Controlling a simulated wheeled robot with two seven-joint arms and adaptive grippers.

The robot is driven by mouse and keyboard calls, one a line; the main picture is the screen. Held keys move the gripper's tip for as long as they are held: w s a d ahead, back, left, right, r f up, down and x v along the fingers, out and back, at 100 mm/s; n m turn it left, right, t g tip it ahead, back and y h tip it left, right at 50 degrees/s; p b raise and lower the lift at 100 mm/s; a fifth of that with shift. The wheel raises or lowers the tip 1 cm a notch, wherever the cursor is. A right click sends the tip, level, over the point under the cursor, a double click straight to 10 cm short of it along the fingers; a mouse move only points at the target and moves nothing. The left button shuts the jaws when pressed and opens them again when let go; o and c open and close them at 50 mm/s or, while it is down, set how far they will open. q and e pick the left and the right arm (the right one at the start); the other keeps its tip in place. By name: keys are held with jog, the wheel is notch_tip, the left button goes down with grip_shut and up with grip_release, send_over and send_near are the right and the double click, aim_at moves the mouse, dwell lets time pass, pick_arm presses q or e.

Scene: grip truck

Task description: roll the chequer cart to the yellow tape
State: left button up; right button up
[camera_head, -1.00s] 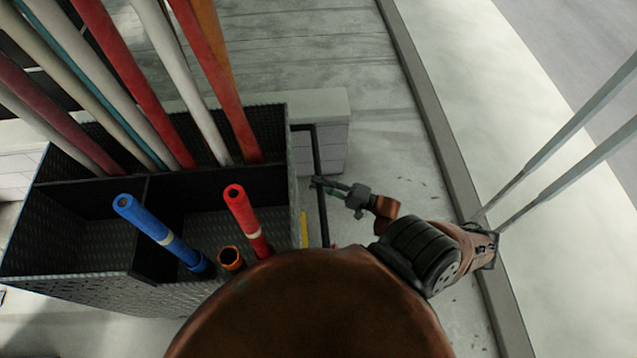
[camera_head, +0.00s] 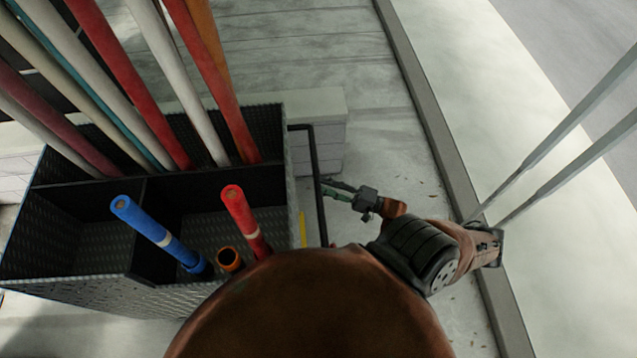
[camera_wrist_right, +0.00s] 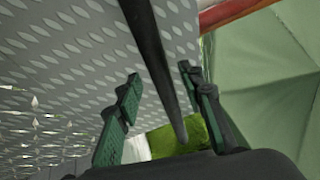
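The chequer cart (camera_head: 120,292) is a dark, diamond-plate box with compartments at the left of the head view. A black bar handle (camera_head: 317,170) stands out from its right side. My right gripper (camera_head: 326,188) is at this handle. In the right wrist view the green-padded fingers (camera_wrist_right: 160,85) are spread, and the handle bar (camera_wrist_right: 152,50) runs between them with visible gaps. The cart's plate wall (camera_wrist_right: 70,50) fills the upper left there. A short yellow strip (camera_head: 303,230) shows beside the cart; I cannot tell whether it is the tape. My left gripper is out of view.
Long poles and tubes stand in the cart, including a blue tube (camera_head: 155,232) and a red tube (camera_head: 245,220). A pale block wall (camera_head: 320,130) stands behind it. A grey kerb (camera_head: 445,150) runs along the right. Bare floor (camera_head: 385,150) lies between cart and kerb.

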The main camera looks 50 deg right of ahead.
jog(key=v, duration=0.9)
jog(key=shift+f, duration=0.1)
jog(key=s+f+n+g+h+b, duration=0.2)
jog(key=f+n+g+h+b, duration=0.15)
jog(key=f, duration=1.55)
jog(key=s+f+n+g+h+b, duration=0.25)
jog(key=f+h+b, duration=0.2)
jog(key=f, duration=1.35)
jog(key=s+a+f+n+g+b, duration=0.1)
jog(key=s+a+f+n+g, duration=0.2)
jog(key=s+f, duration=0.3)
jog(key=s+a+f+n+g+b, duration=0.2)
jog(key=s+a+f, duration=0.4)
jog(key=f, duration=0.4)
jog(key=s+a+f+n+g+h+b, duration=0.1)
jog(key=s+a+f+n+g, duration=0.3)
jog(key=s+f, duration=0.4)
jog(key=shift+s+a+g+b, duration=0.2)
jog(key=shift+g+b, duration=0.15)
jog(key=shift+g, duration=0.55)
